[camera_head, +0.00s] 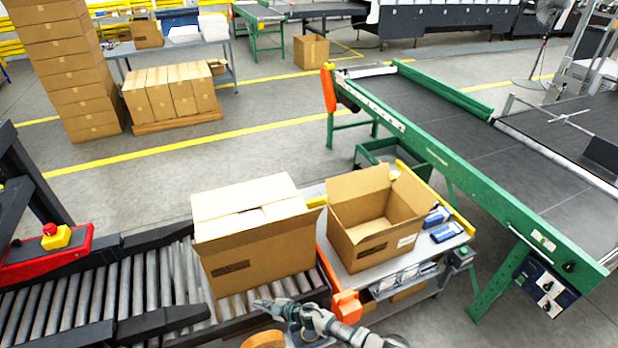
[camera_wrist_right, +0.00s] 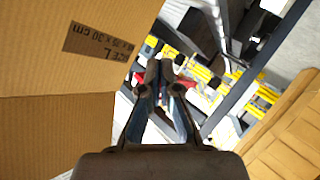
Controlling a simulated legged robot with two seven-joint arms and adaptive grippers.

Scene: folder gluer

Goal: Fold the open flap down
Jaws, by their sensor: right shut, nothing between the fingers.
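A large cardboard box (camera_head: 262,258) stands on the roller conveyor. My right gripper (camera_head: 262,305) is low in front of the box's near face, apart from the flaps. In the right wrist view its fingers (camera_wrist_right: 160,72) are shut and empty, with the printed cardboard (camera_wrist_right: 80,70) close on the left. My left gripper is not in view.
A second open box (camera_head: 375,220) stands on a side table (camera_head: 360,283) with blue items at its right. An orange post (camera_head: 347,306) and a tape roll (camera_head: 265,339) are near my right arm. A green-framed belt conveyor (camera_head: 440,150) lies to the right.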

